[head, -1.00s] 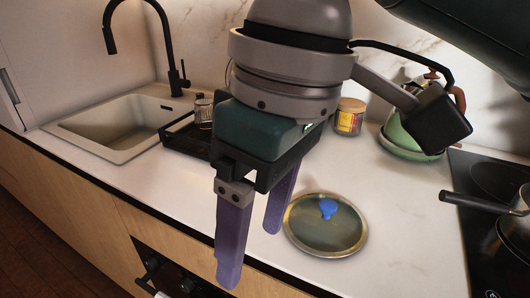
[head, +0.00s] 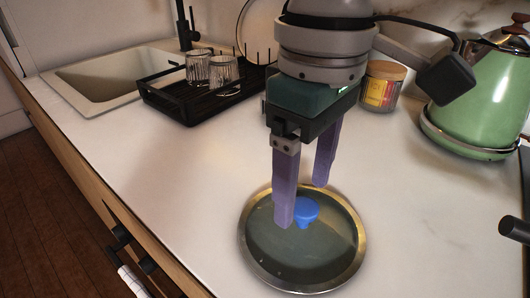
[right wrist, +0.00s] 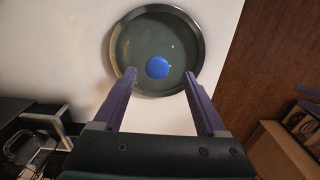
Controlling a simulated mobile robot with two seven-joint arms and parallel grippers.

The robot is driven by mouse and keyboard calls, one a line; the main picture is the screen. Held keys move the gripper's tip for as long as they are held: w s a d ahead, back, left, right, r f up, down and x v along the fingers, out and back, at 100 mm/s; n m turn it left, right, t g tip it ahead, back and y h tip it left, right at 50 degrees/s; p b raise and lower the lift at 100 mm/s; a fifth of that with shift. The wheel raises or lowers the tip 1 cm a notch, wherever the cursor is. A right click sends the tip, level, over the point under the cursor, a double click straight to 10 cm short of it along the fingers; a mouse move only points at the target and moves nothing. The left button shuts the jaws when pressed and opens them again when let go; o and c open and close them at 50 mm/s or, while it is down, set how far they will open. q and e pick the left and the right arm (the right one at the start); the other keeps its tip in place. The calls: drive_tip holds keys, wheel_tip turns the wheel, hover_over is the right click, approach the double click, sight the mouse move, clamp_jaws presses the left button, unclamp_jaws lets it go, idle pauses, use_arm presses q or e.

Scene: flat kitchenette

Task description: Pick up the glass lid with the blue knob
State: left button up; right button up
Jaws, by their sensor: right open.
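The glass lid (head: 262,262) with a metal rim lies flat on the white counter, its blue knob (head: 308,210) facing up. My right gripper (head: 304,204) is open and empty, pointing down over the lid, and one finger partly covers the knob's left side in the head view. In the right wrist view the lid (right wrist: 140,45) lies ahead of the fingers. There the blue knob (right wrist: 157,68) sits between the lines of the two spread fingertips (right wrist: 161,74), just beyond them. No contact with the knob is evident. My left gripper is not in view.
A black dish rack (head: 178,106) with glasses stands by the sink (head: 100,87) at the back left. A jar with a wooden lid (head: 381,88) stands behind the gripper. A green kettle (head: 484,100) is at the right. The counter around the lid is clear.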

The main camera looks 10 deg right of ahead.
sight(305, 206)
drive_tip(key=f, duration=0.4)
drive_tip(key=shift+d, duration=0.2)
drive_tip(key=shift+r, duration=0.1)
clamp_jaws()
idle(0.4)
